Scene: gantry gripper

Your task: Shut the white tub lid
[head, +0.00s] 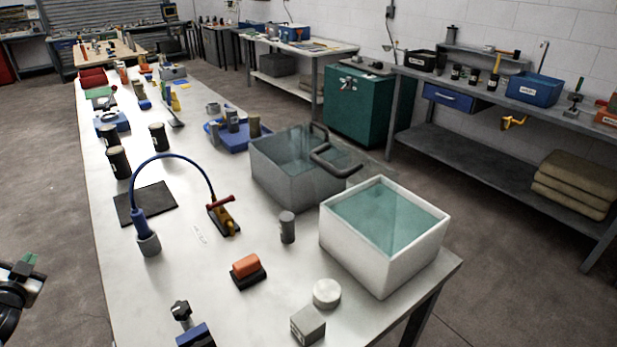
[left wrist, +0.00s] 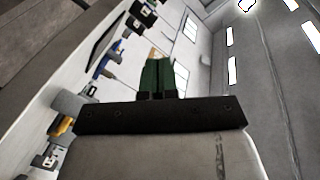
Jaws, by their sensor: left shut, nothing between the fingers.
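The white tub (head: 378,252) stands near the front right corner of the long table. My left gripper (head: 28,259) is at the left edge of the head view, off the table's left side and far from the tub. In the left wrist view its green fingers (left wrist: 157,78) are together with nothing between them. The tub cannot be made out in the left wrist view. My right gripper is not in view.
A grey tub (head: 283,181) with dark handles stands just behind the white tub. A grey cylinder (head: 287,227), a white round piece (head: 327,293), a grey block (head: 308,325) and an orange-topped block (head: 246,267) lie nearby. A blue cable (head: 181,157) arches at the left.

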